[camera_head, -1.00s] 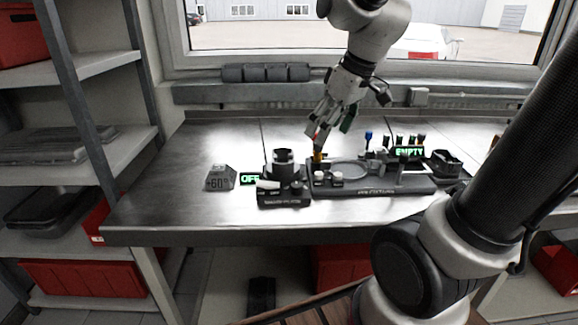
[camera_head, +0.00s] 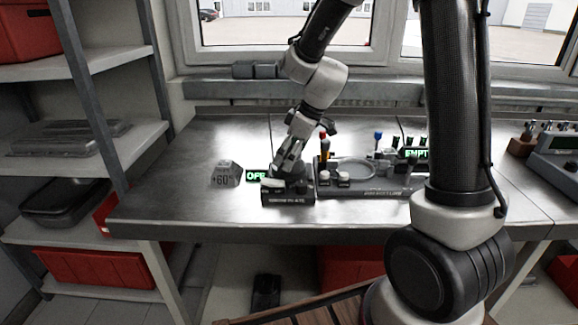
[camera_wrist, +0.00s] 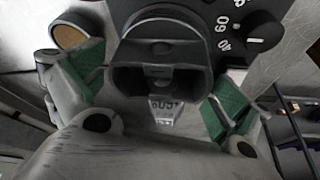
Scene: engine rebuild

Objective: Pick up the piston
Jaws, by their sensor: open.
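The piston (camera_wrist: 158,84), a dark grey hollow part with a lighter interior, sits between my gripper's green-padded fingers in the wrist view. My gripper (camera_wrist: 157,95) is open, with one finger on each side of the piston; I cannot tell whether either pad touches it. In the head view my gripper (camera_head: 287,172) is down over the black plate unit (camera_head: 288,198) on the bench, and it largely hides the piston there. A dial with numbers (camera_wrist: 248,28) shows at the upper right of the wrist view.
A grey block marked +60 (camera_head: 226,174) and a green OFF display (camera_head: 257,176) stand left of the plate unit. A black tray (camera_head: 365,192) with a ring, small pots and upright tools is close on the right. The bench's front left is clear.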

